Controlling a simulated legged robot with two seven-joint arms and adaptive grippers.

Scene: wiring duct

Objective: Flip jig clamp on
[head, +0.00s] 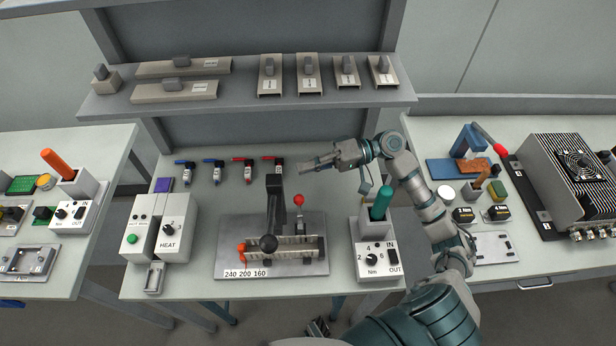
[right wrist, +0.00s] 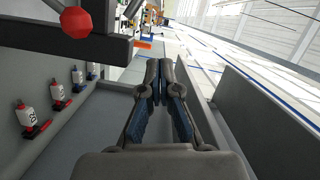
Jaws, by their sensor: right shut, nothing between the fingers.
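The jig is a grey plate (head: 228,262) marked 240 200 160, with a slotted metal fixture on it. A black upright arm with a ball-ended lever (head: 268,243) stands over it. A red ball knob (head: 299,200) rises on a thin stem at its right rear; it also shows at the upper left of the right wrist view (right wrist: 76,22), beside a dark bar (right wrist: 105,47). Which lever is the clamp, I cannot tell. My right gripper (head: 303,169) is shut and empty, above and behind the red knob, apart from it. It is centred in the right wrist view (right wrist: 165,66).
A HEAT box (head: 172,228) is left of the jig; a torque-driver box (head: 376,262) with a green handle is right, near my forearm. A shelf (head: 240,105) with metal channels overhangs the back.

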